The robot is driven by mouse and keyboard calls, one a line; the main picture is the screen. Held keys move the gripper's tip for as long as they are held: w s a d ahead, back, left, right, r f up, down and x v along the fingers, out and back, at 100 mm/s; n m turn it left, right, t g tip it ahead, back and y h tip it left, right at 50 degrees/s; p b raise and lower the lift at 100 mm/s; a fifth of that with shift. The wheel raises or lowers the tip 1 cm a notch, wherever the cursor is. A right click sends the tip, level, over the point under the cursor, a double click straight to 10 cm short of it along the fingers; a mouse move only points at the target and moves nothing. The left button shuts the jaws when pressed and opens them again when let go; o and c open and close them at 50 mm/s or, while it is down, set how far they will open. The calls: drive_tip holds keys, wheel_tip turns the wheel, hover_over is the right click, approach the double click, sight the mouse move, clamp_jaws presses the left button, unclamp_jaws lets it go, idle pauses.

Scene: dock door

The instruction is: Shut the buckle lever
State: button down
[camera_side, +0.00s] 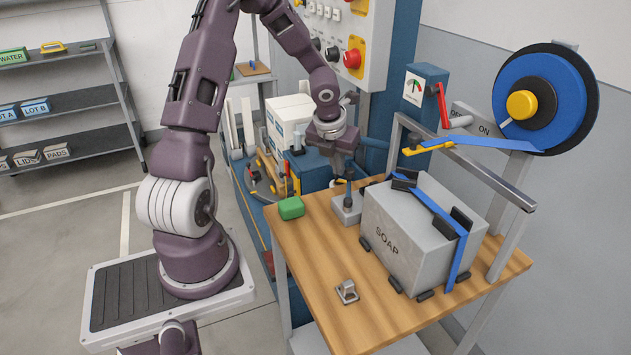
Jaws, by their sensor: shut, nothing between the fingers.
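A grey box marked SOAP (415,237) sits on the wooden table with a blue strap (462,250) around it and black corner guards. Beside its left rear side is a grey block (346,210) with a dark upright part, which may be the buckle and its lever. I cannot tell the lever's angle. My gripper (347,178) points down over this block, shut and empty. Its fingertips look close to the dark part, and I cannot tell whether they touch. A small metal bracket (346,291) stands at the table's front.
A green block (291,208) lies at the table's left edge. A grey rail (470,165) with a yellow-ended strap tail (427,147) and a blue strap reel (545,97) stand behind the box. The table's front left (310,260) is mostly clear.

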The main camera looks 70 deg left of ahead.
drive_tip(key=shift+w, duration=0.35)
drive_tip(key=shift+d, duration=0.1)
drive_tip(key=shift+r, duration=0.1)
idle(0.4)
drive_tip(key=v, duration=0.6)
drive_tip(key=shift+r, duration=0.4)
drive_tip(key=shift+s+d, duration=0.1)
drive_tip(key=shift+d, duration=0.05)
